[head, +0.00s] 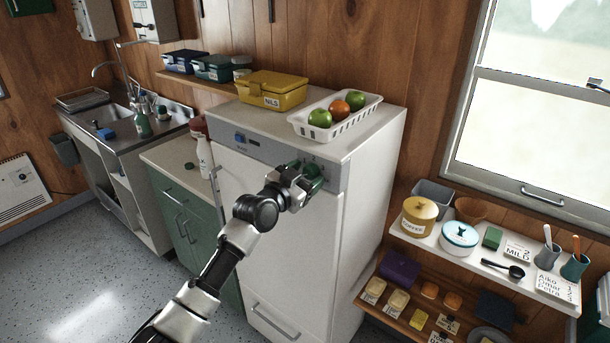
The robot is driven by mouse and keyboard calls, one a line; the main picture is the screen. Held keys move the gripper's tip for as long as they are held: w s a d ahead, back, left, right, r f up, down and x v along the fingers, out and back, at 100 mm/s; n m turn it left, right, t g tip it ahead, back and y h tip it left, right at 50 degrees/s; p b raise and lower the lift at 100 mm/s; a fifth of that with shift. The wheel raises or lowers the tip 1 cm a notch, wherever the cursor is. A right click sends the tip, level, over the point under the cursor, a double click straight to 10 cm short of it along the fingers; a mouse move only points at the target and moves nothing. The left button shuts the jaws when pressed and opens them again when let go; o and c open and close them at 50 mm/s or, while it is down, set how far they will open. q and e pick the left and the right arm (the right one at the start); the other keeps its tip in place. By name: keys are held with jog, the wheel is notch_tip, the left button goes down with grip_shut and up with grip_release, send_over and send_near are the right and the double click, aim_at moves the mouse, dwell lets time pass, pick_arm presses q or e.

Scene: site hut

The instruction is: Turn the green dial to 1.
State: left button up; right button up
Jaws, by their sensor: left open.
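The green dial (312,170) is on the right part of the grey control strip (258,150) at the top front of the white fridge (290,220). My left gripper (303,178) is right at the dial, with its open fingers about it. The fingers partly cover the dial, and I cannot tell whether they touch it. Small number marks show above the dial; a 2 seems to be among them. The dial's pointer is too small and covered to read. My right gripper is not in view.
A yellow box (272,92) and a white basket (335,118) with fruit stand on the fridge top. A blue knob (239,138) sits farther left on the strip. A laden shelf (480,262) is at the right. The floor (90,270) at left is clear.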

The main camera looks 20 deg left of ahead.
pick_arm(q)
jog(key=c, duration=0.9)
jog(key=shift+f+m+b, duration=0.1)
jog(key=shift+m+b, duration=0.8)
jog(key=shift+m, duration=0.3)
jog(key=m+b, duration=0.1)
jog(key=m, duration=0.1)
jog(key=shift+m, duration=0.3)
jog(key=m, duration=0.2)
jog(key=shift+m, duration=2.4)
